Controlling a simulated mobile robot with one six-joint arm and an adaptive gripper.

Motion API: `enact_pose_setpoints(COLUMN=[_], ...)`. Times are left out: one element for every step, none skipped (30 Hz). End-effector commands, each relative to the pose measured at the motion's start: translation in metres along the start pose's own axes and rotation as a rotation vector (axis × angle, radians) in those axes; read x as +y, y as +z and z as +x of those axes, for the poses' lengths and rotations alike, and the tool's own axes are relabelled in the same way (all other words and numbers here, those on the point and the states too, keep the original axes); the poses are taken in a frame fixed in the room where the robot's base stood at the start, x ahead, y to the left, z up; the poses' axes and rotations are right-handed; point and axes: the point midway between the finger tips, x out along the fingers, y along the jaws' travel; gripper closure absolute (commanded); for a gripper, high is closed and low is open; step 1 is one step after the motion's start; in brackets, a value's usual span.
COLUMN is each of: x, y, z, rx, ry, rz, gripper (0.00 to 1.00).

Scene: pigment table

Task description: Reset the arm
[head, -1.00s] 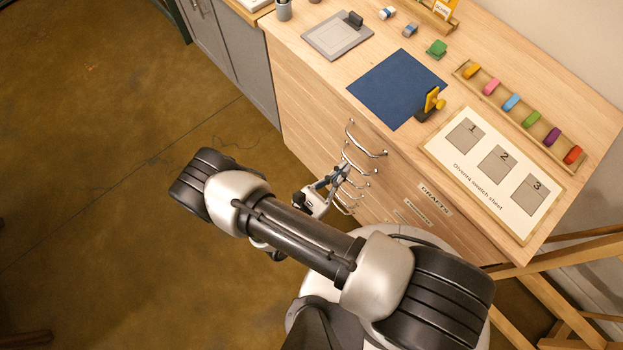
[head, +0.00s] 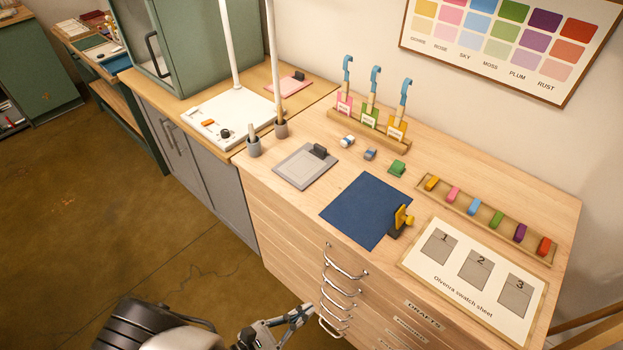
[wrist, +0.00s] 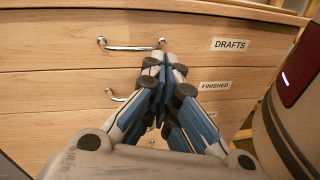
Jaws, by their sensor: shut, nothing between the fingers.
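My gripper (head: 300,316) is shut and empty in front of the drawer fronts, low at the bottom of the head view. In the wrist view my gripper (wrist: 163,75) points at the drawers, with its fingertips together just below the right end of the top handle. The top drawer, labelled DRAFTS (wrist: 230,45), has a metal handle (wrist: 130,46). A second drawer labelled FINISHED (wrist: 215,86) is below it. I cannot tell whether the fingertips touch the drawer front. The drawers look closed.
The wooden table top bears a blue mat (head: 360,215), a swatch sheet (head: 440,280), a pigment rack (head: 478,212) and a yellow-handled tool (head: 403,217). Drawer handles (head: 345,262) stick out close to my gripper. Open floor (head: 190,235) lies to the left.

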Motion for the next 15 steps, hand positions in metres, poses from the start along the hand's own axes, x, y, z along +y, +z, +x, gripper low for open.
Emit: enact_pose_setpoints(x=[0.007,0.010,0.012,0.013,0.015,0.016,0.017,0.017,0.017,0.016,0.015,0.014,0.013,0.011,0.009], y=[0.019,0.029,0.042,0.051,0.061,0.074,0.083,0.092,0.105,0.115,0.124,0.136,0.145,0.154,0.166], z=[0.004,0.007,0.011,0.014,0.017,0.021,0.025,0.028,0.033,0.036,0.039,0.043,0.047,0.050,0.054], rx=[0.039,0.061,0.089,0.110,0.133,0.160,0.182,0.204,0.231,0.254,0.274,0.303,0.324,0.345,0.373], ry=[-0.089,-0.137,-0.202,-0.250,-0.296,-0.358,-0.404,-0.448,-0.507,-0.551,-0.592,-0.648,-0.689,-0.728,-0.780], rz=[0.048,0.072,0.107,0.132,0.161,0.198,0.226,0.255,0.295,0.328,0.359,0.404,0.439,0.473,0.521], gripper=[1.00,1.00,1.00,1.00,1.00,1.00,1.00,1.00,1.00,1.00,1.00,1.00,1.00,1.00,1.00])
